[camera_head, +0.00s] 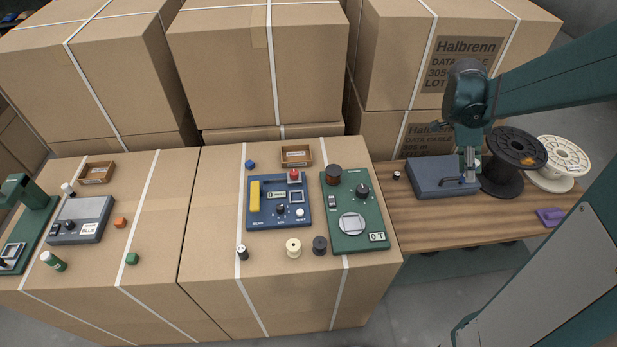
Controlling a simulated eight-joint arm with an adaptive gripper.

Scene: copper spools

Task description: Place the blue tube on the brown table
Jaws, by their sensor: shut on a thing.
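My gripper (469,170) is at the right, low over a blue-grey box (427,177) with a dark handle (456,183) on its front. The box stands on the brown wooden table (440,228). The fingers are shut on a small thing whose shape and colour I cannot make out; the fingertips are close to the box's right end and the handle. I cannot tell whether they touch the box. I cannot clearly pick out a blue tube.
A black spool (512,160) and a white spool (557,163) stand just right of my gripper. A purple piece (550,217) and a small dark cylinder (396,176) are on the table. Its front middle is clear. Strapped cartons (285,290) with several devices fill the left.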

